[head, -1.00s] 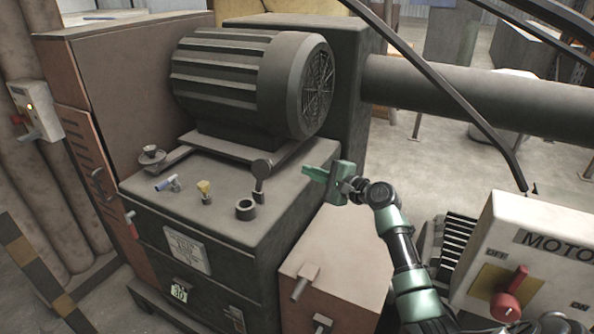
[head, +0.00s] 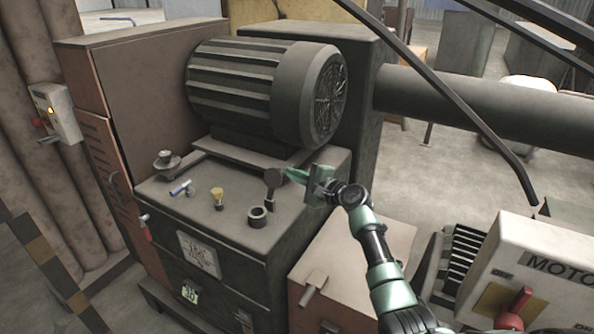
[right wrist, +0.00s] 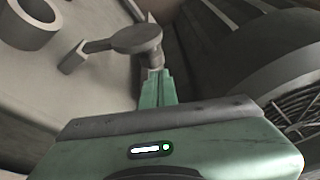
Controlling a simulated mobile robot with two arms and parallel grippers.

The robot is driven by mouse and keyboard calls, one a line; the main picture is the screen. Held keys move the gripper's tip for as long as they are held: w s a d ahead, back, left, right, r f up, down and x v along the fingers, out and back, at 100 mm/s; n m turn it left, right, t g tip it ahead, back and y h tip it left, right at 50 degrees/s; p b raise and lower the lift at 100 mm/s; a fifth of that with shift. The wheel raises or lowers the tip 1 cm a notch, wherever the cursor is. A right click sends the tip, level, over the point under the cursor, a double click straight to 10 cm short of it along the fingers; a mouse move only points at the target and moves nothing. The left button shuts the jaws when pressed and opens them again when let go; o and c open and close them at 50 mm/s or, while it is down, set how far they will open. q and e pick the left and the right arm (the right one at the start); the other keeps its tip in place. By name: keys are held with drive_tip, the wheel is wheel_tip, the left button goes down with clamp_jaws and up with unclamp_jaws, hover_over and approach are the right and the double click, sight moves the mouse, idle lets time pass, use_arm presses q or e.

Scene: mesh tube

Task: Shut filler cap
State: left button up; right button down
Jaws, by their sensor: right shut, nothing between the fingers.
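The filler cap (head: 273,178) is a dark round disc on a short arm. It stands raised on the top of the machine, beside the open filler neck (head: 259,216), a dark ring. The right wrist view shows the cap (right wrist: 137,39) just beyond my fingertips and the open neck (right wrist: 32,22) at upper left. My right gripper (head: 291,174) is green and shut, with nothing in it. Its tips are at the right side of the cap; I cannot tell whether they touch it. My left gripper is out of view.
A large finned motor (head: 265,90) stands behind the cap. A motor switch box (head: 545,275) is at lower right.

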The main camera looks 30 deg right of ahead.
idle(0.4)
drive_tip(key=shift+a+r+n+b, duration=0.15)
drive_tip(key=shift+n+b, duration=0.15)
drive_tip(key=shift+b, duration=0.05)
